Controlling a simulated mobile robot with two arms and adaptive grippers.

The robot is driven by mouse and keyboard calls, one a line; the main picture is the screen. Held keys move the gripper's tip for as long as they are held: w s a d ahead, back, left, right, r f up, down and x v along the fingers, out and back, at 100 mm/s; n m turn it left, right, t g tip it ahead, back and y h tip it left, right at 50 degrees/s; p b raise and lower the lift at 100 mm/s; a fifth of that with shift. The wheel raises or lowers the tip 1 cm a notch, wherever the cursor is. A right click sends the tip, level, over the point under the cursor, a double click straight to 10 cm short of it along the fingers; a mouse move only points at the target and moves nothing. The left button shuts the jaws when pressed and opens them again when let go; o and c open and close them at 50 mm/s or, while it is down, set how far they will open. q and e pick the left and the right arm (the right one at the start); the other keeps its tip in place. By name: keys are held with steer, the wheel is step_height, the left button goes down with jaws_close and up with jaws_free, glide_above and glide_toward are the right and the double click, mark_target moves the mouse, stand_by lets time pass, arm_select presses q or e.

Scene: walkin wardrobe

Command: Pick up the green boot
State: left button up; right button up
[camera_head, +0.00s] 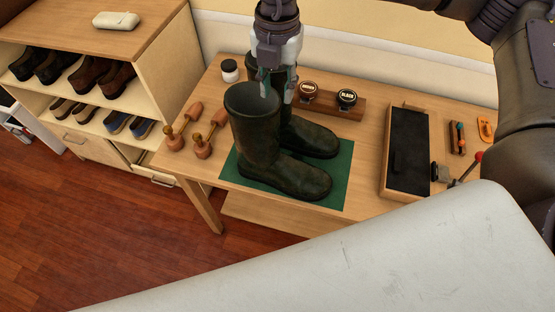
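A pair of dark green boots stands upright on a green mat (338,190) on the wooden table. The front boot (258,140) has its toe to the right. The rear boot (315,138) stands just behind it, its shaft partly hidden by the front boot and my gripper. My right gripper (278,97) points down from above at the boot tops. Its fingers are apart, one over the front boot's opening and one right of its rim. I cannot tell whether they touch either boot. My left gripper is not in view.
Polish tins on a wooden block (325,103) and a small jar (229,71) stand behind the boots. Wooden shoe trees (202,145) lie left, a dark-lined tray (391,175) right. A shoe shelf (165,62) stands left. My pale body part covers the lower foreground.

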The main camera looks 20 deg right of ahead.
mark_target(277, 104)
steer(key=shift+s+f+p, duration=0.15)
steer(key=shift+f+p, duration=0.2)
step_height(277, 104, down, 4)
steer(key=shift+a+r+p, duration=0.1)
steer(key=shift+r+p, duration=0.1)
steer(key=shift+p, duration=0.75)
steer(key=shift+f, duration=0.45)
steer(key=shift+c, duration=0.3)
jaws_close()
steer(key=shift+r, duration=0.1)
